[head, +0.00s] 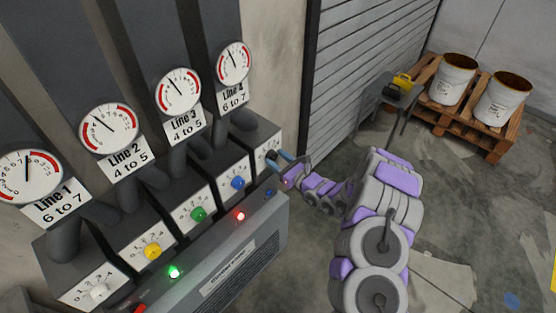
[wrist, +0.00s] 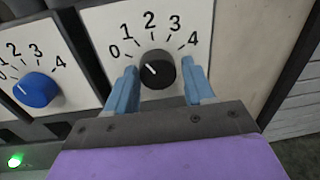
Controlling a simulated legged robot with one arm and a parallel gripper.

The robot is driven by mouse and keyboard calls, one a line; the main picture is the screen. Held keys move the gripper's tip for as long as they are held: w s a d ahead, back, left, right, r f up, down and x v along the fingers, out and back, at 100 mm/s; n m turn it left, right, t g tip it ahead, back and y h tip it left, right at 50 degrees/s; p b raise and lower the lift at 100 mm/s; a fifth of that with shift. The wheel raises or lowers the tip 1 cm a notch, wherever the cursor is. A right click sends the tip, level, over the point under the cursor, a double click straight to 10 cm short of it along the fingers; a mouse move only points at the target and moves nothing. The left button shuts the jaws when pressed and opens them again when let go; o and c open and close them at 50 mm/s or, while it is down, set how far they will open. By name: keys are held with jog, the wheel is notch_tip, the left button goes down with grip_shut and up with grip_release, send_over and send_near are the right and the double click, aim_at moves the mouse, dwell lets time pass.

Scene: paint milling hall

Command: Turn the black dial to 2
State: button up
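The black dial (wrist: 157,70) is a round knob on a white plate with a scale from 0 to 4. Its white mark points up and left, between 0 and 1. In the head view the dial (head: 272,155) is small, on the rightmost box of the row. In the head view my gripper (head: 281,159) is in front of that box, at the end of my outstretched arm. The fingers partly cover the plate's lower part.
A blue dial (wrist: 35,90) is left of the black one. Green (head: 198,214), yellow (head: 153,251) and white (head: 98,292) dials continue the row. Gauges, including the Line 4 gauge (head: 234,62), hang above. A small table (head: 394,92) and a pallet (head: 470,127) with buckets stand at right.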

jog(key=shift+a, duration=0.3)
jog(key=c, duration=0.7)
jog(key=shift+d+f+m+b, duration=0.1)
jog(key=shift+m+b, duration=0.4)
jog(key=shift+m, duration=2.3)
jog(key=o, duration=1.1)
